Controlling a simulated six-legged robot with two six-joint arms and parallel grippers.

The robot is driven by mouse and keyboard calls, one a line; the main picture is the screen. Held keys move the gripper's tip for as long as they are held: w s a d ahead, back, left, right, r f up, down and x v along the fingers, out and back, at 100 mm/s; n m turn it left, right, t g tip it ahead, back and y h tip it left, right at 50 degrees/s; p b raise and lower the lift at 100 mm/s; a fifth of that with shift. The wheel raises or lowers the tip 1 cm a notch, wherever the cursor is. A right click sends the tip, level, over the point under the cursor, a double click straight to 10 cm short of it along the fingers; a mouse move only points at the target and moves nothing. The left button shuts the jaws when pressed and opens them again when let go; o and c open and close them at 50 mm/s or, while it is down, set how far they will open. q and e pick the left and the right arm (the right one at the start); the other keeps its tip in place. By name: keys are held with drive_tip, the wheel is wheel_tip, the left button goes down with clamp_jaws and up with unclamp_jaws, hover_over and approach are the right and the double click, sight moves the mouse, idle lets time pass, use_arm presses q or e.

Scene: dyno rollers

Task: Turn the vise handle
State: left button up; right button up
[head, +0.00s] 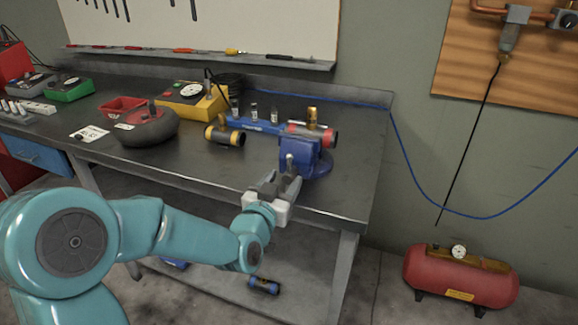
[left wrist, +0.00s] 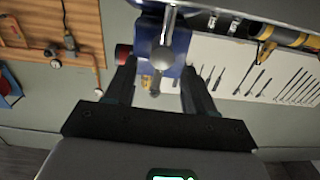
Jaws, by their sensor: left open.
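The blue vise (head: 306,158) is mounted at the front right corner of the workbench, with a red and dark roller (head: 325,135) at its top. Its metal handle (head: 290,161) faces the bench front. My left gripper (head: 281,180) is open just in front of the vise, close to the handle. In the left wrist view the handle (left wrist: 168,27) shows as a metal bar with a ball end, lined up with the gap between the open fingers (left wrist: 158,70). I cannot tell whether the fingers touch it. My right gripper is in neither view.
A red air tank (head: 460,276) stands on the floor at right. A blue hose (head: 405,155) hangs along the wall.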

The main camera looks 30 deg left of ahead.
sight(288, 174)
use_arm(q)
drive_tip(key=x, duration=0.3)
drive_tip(key=shift+w+a+r, duration=0.1)
drive_tip(key=shift+w, duration=0.45)
drive_tip(key=shift+s, duration=0.1)
drive_tip(key=c, duration=1)
drive_tip(key=shift+f+m+b, duration=0.25)
drive_tip(key=shift+m+b, duration=0.15)
drive_tip(key=shift+b, duration=0.15)
drive_tip(key=shift+o, duration=0.2)
drive_tip(key=shift+r, duration=0.1)
drive_tip(key=shift+m, duration=0.3)
